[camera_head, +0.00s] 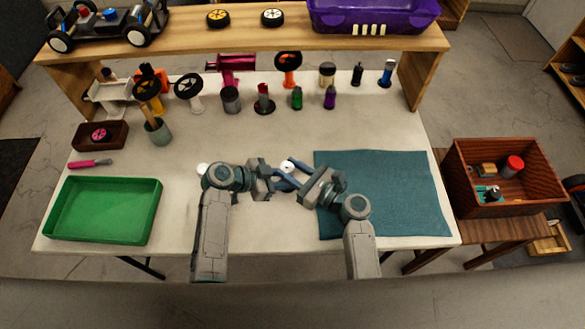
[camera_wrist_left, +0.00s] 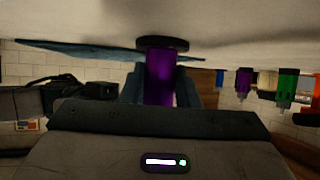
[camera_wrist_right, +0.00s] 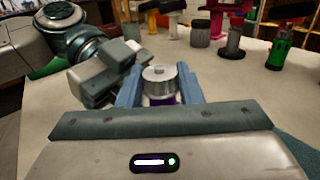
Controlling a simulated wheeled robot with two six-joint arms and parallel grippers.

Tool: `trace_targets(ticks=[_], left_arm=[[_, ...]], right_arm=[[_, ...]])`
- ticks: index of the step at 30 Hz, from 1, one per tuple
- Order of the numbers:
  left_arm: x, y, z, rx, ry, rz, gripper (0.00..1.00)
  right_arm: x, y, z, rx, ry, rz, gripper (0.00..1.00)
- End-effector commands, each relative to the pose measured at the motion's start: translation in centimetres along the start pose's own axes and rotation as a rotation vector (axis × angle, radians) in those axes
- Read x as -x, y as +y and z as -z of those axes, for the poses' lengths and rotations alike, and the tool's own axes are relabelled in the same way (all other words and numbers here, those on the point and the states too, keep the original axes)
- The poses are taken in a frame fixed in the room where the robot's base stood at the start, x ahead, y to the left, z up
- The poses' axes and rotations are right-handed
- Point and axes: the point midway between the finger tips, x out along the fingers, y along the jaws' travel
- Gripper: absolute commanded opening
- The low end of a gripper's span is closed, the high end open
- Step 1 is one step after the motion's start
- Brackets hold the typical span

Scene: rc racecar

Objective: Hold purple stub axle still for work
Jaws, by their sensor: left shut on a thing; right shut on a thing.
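The purple stub axle (camera_wrist_left: 160,76) has a purple body and a dark round disc at one end, seen in the left wrist view. In the right wrist view its silver metal end (camera_wrist_right: 158,80) shows above a little purple. In the head view only its pale top (camera_head: 287,166) shows. My left gripper (camera_wrist_left: 160,92) is shut on the purple body. My right gripper (camera_wrist_right: 158,92) is also shut on the axle, just below the metal end. In the head view the two grippers meet from opposite sides over the table, and their fingers hide most of the axle.
A teal mat (camera_head: 405,190) lies right of the grippers. A green tray (camera_head: 103,212) is at the left front. Several parts, including a green one (camera_head: 297,99) and another purple one (camera_head: 330,98), stand behind. A wooden shelf (camera_head: 250,40) spans the back; a wooden box (camera_head: 462,185) stands right.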

Motion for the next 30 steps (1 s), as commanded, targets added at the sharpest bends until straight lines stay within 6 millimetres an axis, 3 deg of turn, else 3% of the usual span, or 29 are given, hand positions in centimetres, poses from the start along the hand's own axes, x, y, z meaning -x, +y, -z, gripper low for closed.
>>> trace_targets(ticks=[13,14,17,26,30], left_arm=[[0.0,0.0,0.0,0.0,0.001,0.0,0.08],[0.0,0.0,0.0,0.0,0.001,0.0,0.08],[0.0,0.0,0.0,0.0,0.001,0.0,0.08],[0.0,0.0,0.0,0.0,0.001,0.0,0.08],[0.0,0.0,0.0,0.0,0.001,0.0,0.08]], right_arm=[[0.0,0.1,0.0,-0.001,0.001,0.088,0.1],[0.0,0.1,0.0,-0.001,0.001,0.088,0.34],[0.0,0.1,0.0,-0.001,0.001,0.088,0.54],[0.1,0.1,0.0,0.0,0.001,0.087,0.55],[1.4,0.2,0.1,0.001,0.003,0.088,0.55]])
